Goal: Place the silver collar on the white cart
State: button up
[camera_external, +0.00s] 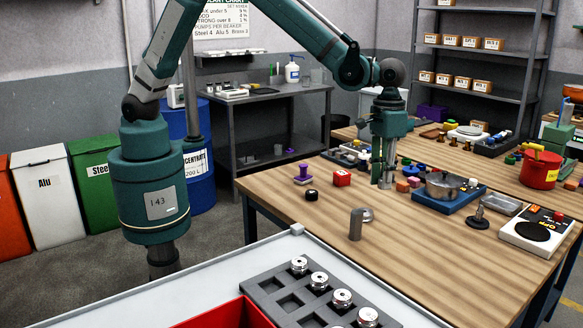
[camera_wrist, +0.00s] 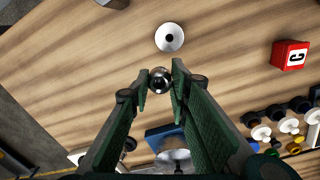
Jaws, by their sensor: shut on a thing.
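My gripper (camera_external: 382,178) points down over the wooden table. In the wrist view, its green fingers (camera_wrist: 160,84) are closed on a small, round, shiny silver piece (camera_wrist: 160,76), which I take to be the silver collar. The fingers mostly hide it in the external view. I cannot tell whether it is clear of the tabletop. The white cart (camera_external: 205,297) is in the foreground of the external view, far from my gripper. A flat silver disc with a dark centre (camera_wrist: 169,37) lies on the table beyond my fingertips.
A grey tray with silver parts (camera_external: 262,284) and a red bin (camera_external: 215,318) sit on the cart; its left part is bare. A grey upright cylinder (camera_external: 356,224) stands on the table. A blue tray with a metal bowl (camera_external: 443,184) is right of my gripper.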

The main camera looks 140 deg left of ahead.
jog(key=w+d+m, duration=0.1)
jog(key=w+d, duration=0.2)
jog(key=d, duration=0.6)
jog(key=w+d+m, duration=0.2)
jog(key=w+d, duration=0.2)
jog(key=d, duration=0.5)
jog(key=r+m+p, duration=0.2)
jog(key=m, duration=0.5)
send_over(163, 320)
jog(key=shift+a, duration=0.1)
jog(key=shift+f, duration=0.2)
jog(key=shift+f, duration=3)
jog(key=shift+f, duration=0.15)
jog(key=shift+f, duration=1.75)
